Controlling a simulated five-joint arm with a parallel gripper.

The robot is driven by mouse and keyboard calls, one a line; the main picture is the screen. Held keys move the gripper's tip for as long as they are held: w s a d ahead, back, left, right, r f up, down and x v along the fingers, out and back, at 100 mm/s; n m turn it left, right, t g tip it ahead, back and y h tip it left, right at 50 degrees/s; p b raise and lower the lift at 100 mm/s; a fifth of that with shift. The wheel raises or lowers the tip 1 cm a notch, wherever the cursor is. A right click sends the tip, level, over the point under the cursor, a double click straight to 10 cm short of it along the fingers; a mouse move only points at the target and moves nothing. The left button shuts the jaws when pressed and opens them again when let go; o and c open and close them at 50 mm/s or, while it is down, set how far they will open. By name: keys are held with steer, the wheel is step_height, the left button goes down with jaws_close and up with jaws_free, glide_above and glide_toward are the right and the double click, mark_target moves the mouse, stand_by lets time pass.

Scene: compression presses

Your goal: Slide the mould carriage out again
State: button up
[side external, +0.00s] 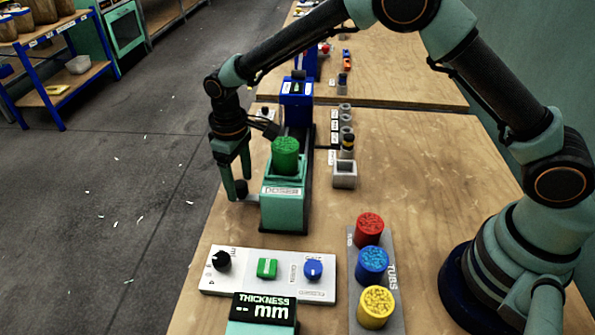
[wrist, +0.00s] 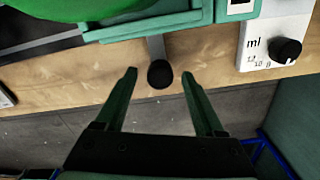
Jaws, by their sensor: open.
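The teal mould carriage (side external: 285,211) stands on the bench with a green ribbed cylinder (side external: 285,152) upright in its top. It has a white label on its front, too small to read surely. A grey rod with a dark round knob (side external: 241,188) sticks out from its left side. My gripper (side external: 238,184) is open at the knob. In the wrist view the knob (wrist: 160,74) lies between the two fingertips, with gaps visible on both sides. The carriage's edge (wrist: 150,26) shows above it. The blue press (side external: 296,102) stands behind the carriage.
A white control panel (side external: 215,278) with knobs and a green switch lies in front, beside a thickness display (side external: 264,313). A grey tub rack (side external: 391,315) holds red, blue and yellow tubs. Small grey holders (side external: 344,176) stand right of the carriage. The bench edge is close to the knob.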

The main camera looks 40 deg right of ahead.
steer(key=shift+f, duration=0.3)
jaws_close()
steer(key=shift+r, duration=0.1)
stand_by(1.2)
